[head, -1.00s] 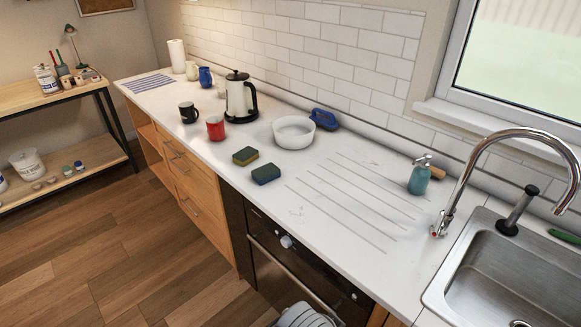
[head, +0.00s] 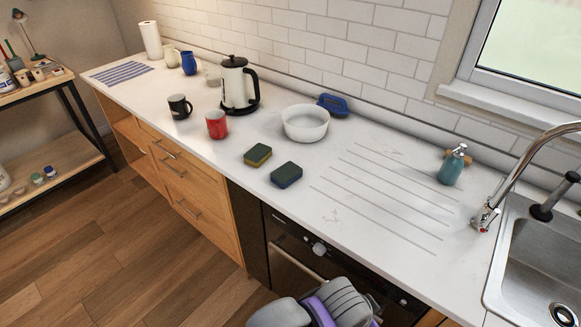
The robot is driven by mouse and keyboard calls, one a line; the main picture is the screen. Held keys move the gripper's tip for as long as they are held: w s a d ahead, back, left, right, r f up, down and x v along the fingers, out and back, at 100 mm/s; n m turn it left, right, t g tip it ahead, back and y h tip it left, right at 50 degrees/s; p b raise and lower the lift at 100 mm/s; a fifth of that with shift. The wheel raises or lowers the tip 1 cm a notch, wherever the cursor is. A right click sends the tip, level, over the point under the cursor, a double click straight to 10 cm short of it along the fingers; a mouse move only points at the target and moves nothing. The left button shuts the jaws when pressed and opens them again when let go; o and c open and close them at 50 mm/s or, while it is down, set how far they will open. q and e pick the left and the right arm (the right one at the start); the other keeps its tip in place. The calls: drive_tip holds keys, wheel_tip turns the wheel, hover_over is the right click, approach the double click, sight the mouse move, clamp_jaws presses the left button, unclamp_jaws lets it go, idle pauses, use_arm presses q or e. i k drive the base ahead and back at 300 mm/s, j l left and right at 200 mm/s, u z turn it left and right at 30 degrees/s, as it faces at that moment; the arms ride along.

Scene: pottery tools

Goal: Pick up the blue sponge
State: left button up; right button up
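The blue sponge (head: 287,176) lies flat on the white counter near its front edge. It has a dark green top and a blue lower layer. A similar sponge with a yellow lower layer (head: 257,155) lies just to its left and slightly behind, a small gap apart. Neither of my grippers can be made out; only grey and purple parts of my own arm show at the bottom edge, below the counter front. Nothing touches the blue sponge.
A white bowl (head: 305,123) stands behind the sponges. A red mug (head: 216,125), a black mug (head: 179,107) and a kettle (head: 235,84) stand to the left. A soap bottle (head: 452,166) and a sink (head: 545,255) are at right. The grooved counter (head: 385,200) between is clear.

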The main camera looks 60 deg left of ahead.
sight(283, 176)
drive_tip(key=k+j+z, duration=0.1)
drive_tip(key=j, duration=0.25)
drive_tip(key=k+j+z, duration=0.2)
drive_tip(key=k+j, duration=0.15)
drive_tip(key=j, duration=0.3)
drive_tip(key=k+j, duration=0.1)
drive_tip(key=j, duration=0.2)
drive_tip(key=k+j, duration=0.1)
drive_tip(key=j, duration=0.25)
drive_tip(key=k+j, duration=0.1)
drive_tip(key=j, duration=0.2)
drive_tip(key=i+j, duration=0.1)
drive_tip(key=j, duration=0.3)
